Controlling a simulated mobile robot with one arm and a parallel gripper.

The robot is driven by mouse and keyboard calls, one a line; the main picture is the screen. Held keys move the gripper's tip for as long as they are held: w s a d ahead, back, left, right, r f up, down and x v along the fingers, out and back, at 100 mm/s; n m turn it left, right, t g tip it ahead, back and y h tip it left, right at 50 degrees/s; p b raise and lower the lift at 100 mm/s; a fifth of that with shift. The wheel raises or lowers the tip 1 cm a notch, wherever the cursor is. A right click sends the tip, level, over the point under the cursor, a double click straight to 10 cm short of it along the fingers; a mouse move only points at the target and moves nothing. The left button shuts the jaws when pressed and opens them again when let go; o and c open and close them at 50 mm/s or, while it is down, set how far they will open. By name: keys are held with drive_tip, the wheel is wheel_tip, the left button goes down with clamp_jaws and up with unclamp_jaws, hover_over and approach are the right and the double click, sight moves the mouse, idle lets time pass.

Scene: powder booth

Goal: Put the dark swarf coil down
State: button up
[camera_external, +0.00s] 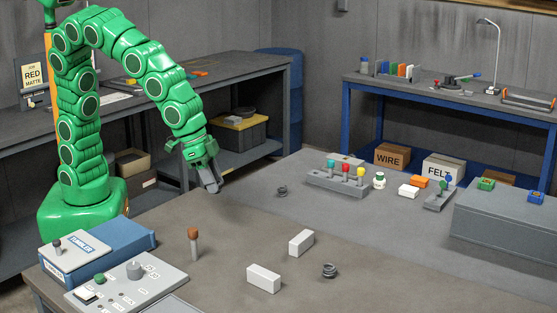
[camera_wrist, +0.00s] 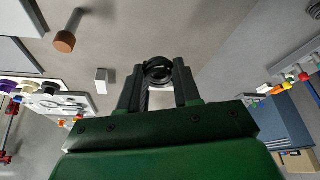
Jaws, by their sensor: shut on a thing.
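My gripper (camera_external: 211,186) hangs above the left part of the table, pointing down. In the wrist view its two fingers (camera_wrist: 158,82) are closed around a dark swarf coil (camera_wrist: 158,68), which sits between the fingertips. In the external view I cannot make out the held coil. Another dark grey coil (camera_external: 283,191) lies on the table to the right of my gripper. A further coil (camera_external: 329,270) lies nearer the front, right of the white blocks.
Two white blocks (camera_external: 264,279) (camera_external: 301,242) and a wooden-headed tool (camera_external: 194,243) stand on the table. A control panel (camera_external: 120,285) is at the front left. A rack with coloured knobs (camera_external: 338,181) stands further back. Bare tabletop (camera_external: 240,215) lies around and below my gripper.

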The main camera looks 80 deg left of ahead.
drive_tip(key=w+a+f+m, duration=0.1)
drive_tip(key=w+a+f, duration=0.15)
drive_tip(key=w, duration=0.55)
drive_tip(key=w+a+f, duration=0.1)
drive_tip(key=w+a, duration=0.2)
drive_tip(key=w, duration=0.4)
drive_tip(key=w+a+f+m, duration=0.1)
drive_tip(key=w+a, duration=0.2)
drive_tip(key=w, duration=0.5)
approach(348, 234)
drive_tip(key=shift+w+d+f+h, duration=0.15)
drive_tip(key=shift+w+f+h, duration=0.15)
drive_tip(key=shift+w+f, duration=0.05)
drive_tip(key=shift+w+d+f, duration=0.25)
drive_tip(key=shift+w+f, duration=0.25)
drive_tip(key=shift+w, duration=0.05)
drive_tip(key=shift+w+f, duration=0.25)
drive_tip(key=shift+f, duration=1.65)
drive_tip(key=shift+f, duration=0.1)
